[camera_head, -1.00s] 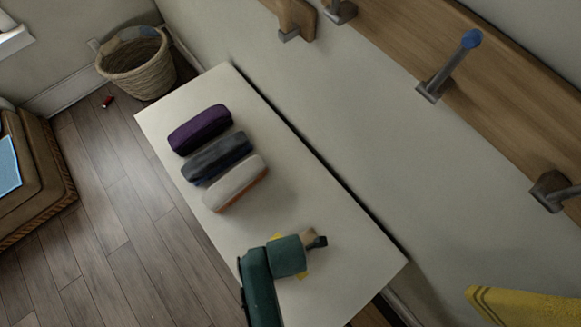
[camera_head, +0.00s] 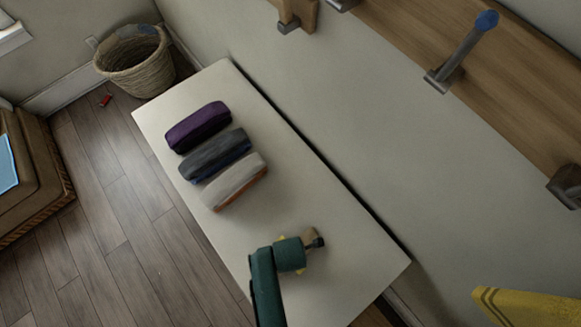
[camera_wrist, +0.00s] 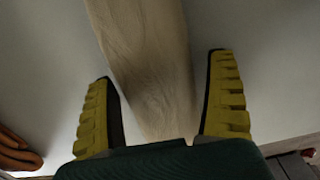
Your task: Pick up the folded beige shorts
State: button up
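The folded beige shorts (camera_wrist: 160,85) show in the wrist view as a long beige roll running from the top edge down between my fingers. In the head view only a small tan part (camera_head: 311,235) shows beside my gripper; my arm hides the rest. My gripper (camera_wrist: 161,68) is open, with one yellow padded finger on each side of the beige roll. A gap shows between the roll and each finger. In the head view my gripper (camera_head: 292,255) is over the near part of the white table (camera_head: 340,215).
Purple (camera_head: 198,126), dark grey-blue (camera_head: 215,154) and pale orange-edged (camera_head: 235,181) folded items lie in a row on the table. A wall with a wooden hook rail (camera_head: 450,45) borders it at right. A wicker basket (camera_head: 140,75) stands beyond it. Table between row and gripper is bare.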

jog(key=c, duration=0.9)
jog(key=shift+r, duration=0.1)
jog(key=shift+c, duration=0.2)
